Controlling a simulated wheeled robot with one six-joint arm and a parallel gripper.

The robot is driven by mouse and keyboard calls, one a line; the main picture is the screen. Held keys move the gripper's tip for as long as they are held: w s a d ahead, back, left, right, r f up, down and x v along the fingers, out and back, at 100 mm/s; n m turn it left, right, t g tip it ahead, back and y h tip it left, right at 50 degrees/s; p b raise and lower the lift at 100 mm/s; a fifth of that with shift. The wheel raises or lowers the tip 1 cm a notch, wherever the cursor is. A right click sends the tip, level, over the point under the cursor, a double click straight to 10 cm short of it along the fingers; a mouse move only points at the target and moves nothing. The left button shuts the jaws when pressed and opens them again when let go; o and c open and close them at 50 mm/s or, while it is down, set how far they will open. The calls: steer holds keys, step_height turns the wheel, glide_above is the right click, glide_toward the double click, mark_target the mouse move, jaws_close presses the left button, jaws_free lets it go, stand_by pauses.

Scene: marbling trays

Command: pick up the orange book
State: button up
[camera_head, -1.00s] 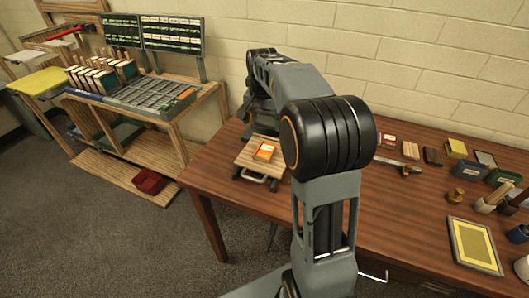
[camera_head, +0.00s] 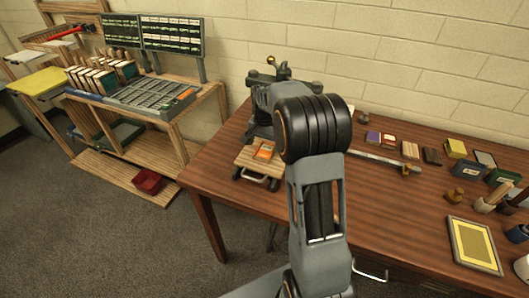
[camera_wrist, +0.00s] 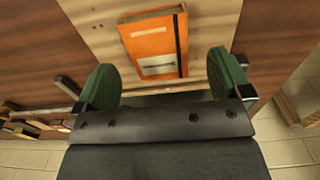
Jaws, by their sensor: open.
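The orange book (camera_wrist: 152,50) lies flat on a pale wooden board, with a light label and a dark elastic strap along its right side in the wrist view. In the head view the orange book (camera_head: 265,150) is small, on the light wooden board (camera_head: 247,156) near the table's left end. My gripper (camera_wrist: 166,83) is open in the wrist view, its two green fingers apart. The book lies just beyond the fingertips, between their lines, and is not held.
The brown table (camera_head: 225,195) carries small boxes and blocks at the right, and a yellow framed panel (camera_head: 474,246). A dark press-like device with a brass knob (camera_head: 271,61) stands behind the board. A wooden shelf unit (camera_head: 165,112) stands left, with a red bin (camera_head: 147,181) below.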

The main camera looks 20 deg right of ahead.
mark_target(265, 150)
steer(key=shift+f, duration=1.7)
steer(key=shift+c, duration=0.2)
steer(key=c, duration=1)
steer(key=shift+r, duration=0.1)
